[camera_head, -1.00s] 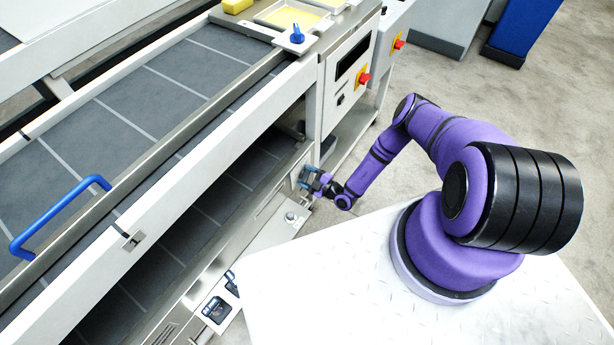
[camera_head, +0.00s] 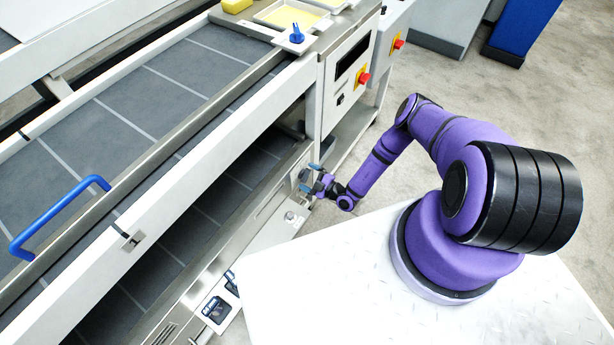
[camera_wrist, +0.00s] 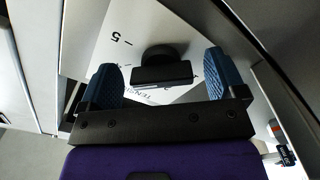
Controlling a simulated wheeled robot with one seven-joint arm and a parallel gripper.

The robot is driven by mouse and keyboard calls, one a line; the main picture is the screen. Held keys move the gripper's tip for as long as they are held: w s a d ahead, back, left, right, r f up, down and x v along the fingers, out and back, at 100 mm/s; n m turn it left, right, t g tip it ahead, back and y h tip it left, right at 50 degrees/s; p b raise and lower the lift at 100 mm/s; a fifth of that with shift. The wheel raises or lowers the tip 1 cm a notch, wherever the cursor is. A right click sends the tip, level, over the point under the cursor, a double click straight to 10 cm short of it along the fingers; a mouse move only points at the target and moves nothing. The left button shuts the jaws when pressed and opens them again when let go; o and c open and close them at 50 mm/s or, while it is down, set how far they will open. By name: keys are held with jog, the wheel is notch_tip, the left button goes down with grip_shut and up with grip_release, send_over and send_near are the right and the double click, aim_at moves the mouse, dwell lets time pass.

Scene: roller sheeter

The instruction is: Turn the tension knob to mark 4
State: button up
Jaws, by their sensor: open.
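The tension knob (camera_wrist: 166,58) is black with a raised straight bar, on a white panel in the wrist view. A "5" with a tick (camera_wrist: 115,38) shows to its upper left, and part of the word TENSION (camera_wrist: 150,101) shows below it. Mark 4 and the knob's pointer cannot be made out. My gripper (camera_wrist: 161,62) is open, its blue fingers on either side of the knob, with visible gaps to it. In the head view my gripper (camera_head: 312,179) is at the machine's lower side, and I cannot make out the knob there.
The sheeter's grey belt (camera_head: 150,95) and white side rail (camera_head: 190,165) run above and left of my gripper. A control box with a red button (camera_head: 363,78) stands above it. A blue guard handle (camera_head: 58,215) is at the left. Floor is open at the right.

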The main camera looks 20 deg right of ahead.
jog(key=v, duration=1)
dwell(0.6)
